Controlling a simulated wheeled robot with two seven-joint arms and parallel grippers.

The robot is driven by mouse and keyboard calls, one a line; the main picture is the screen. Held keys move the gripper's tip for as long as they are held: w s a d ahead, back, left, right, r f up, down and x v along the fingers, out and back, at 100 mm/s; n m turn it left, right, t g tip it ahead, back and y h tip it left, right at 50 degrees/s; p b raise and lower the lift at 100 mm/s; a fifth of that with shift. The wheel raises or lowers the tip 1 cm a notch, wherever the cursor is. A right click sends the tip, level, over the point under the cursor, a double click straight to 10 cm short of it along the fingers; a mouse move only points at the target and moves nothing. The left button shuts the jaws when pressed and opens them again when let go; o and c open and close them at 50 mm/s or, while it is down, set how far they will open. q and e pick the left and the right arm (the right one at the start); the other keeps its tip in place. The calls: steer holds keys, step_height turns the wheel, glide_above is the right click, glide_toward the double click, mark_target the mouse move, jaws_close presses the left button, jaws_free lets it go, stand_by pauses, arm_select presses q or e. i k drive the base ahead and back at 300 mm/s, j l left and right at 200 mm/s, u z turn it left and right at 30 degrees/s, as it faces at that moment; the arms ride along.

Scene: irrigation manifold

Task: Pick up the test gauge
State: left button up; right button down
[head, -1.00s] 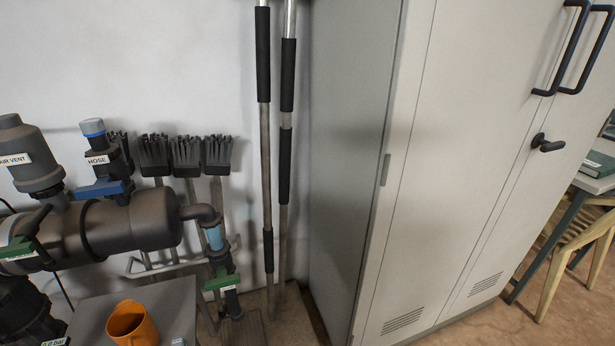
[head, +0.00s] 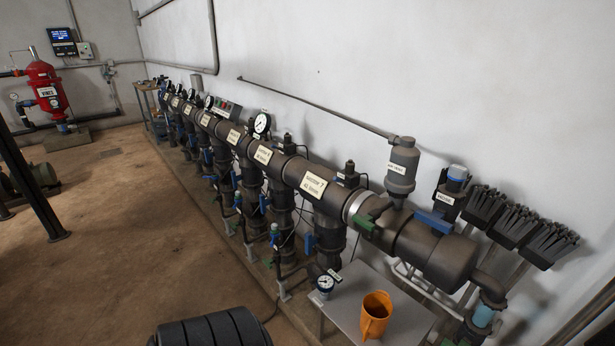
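Neither of my grippers is in view.
An orange jug (head: 375,314) stands on the grey table, right of the gauge. A long dark manifold pipe (head: 290,168) with valves and a larger mounted gauge (head: 262,123) runs along the wall. Bare floor (head: 130,225) lies left.

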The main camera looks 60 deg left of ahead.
mark_target(325, 283)
steer(key=u, duration=1.7)
